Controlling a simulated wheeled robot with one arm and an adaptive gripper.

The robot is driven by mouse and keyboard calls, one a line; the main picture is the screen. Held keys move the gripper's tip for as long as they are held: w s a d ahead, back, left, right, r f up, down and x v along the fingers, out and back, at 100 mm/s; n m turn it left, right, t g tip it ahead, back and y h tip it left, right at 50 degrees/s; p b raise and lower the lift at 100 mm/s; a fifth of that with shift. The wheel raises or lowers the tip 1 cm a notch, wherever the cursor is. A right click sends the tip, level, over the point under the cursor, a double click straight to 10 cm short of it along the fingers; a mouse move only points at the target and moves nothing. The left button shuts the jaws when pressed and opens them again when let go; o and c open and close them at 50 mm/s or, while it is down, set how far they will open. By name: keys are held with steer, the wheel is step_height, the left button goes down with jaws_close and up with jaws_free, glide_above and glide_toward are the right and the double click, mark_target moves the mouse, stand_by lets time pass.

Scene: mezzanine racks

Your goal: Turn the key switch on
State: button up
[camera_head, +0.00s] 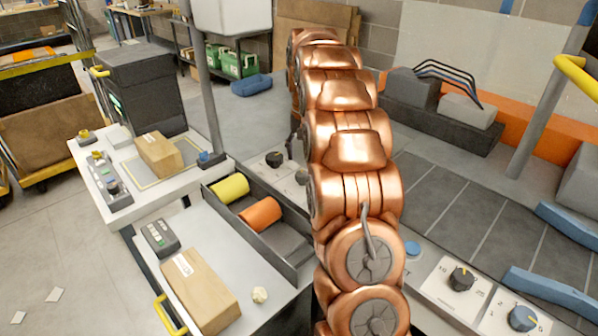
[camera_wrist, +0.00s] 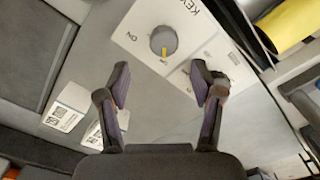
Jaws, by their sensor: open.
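The key switch shows in the wrist view as a round grey knob (camera_wrist: 163,40) with a yellow pointer mark, on a white plate (camera_wrist: 195,20) lettered "KEY". The yellow mark points toward the bottom of the picture. A small "ON" label is printed left of the knob; I cannot tell for certain which position the pointer marks. My gripper (camera_wrist: 160,84) is open and empty. Its fingertips are apart, below the knob in the picture and not touching it.
In the wrist view, a yellow roll (camera_wrist: 285,27) lies at the upper right, and labelled cards (camera_wrist: 62,117) lie at the left. In the head view, other rotary knobs (camera_head: 461,278) are at the lower right, and a cardboard box (camera_head: 200,290) is at the lower left.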

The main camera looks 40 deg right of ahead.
mark_target(302, 174)
steer(key=shift+a+f+p, duration=0.15)
steer(key=shift+f+p, duration=0.2)
steer(key=shift+f, duration=1.4)
steer(key=shift+a+f+p, duration=0.15)
steer(key=shift+f+p, duration=0.15)
steer(key=shift+f, duration=1.4)
steer(key=c, duration=1.1)
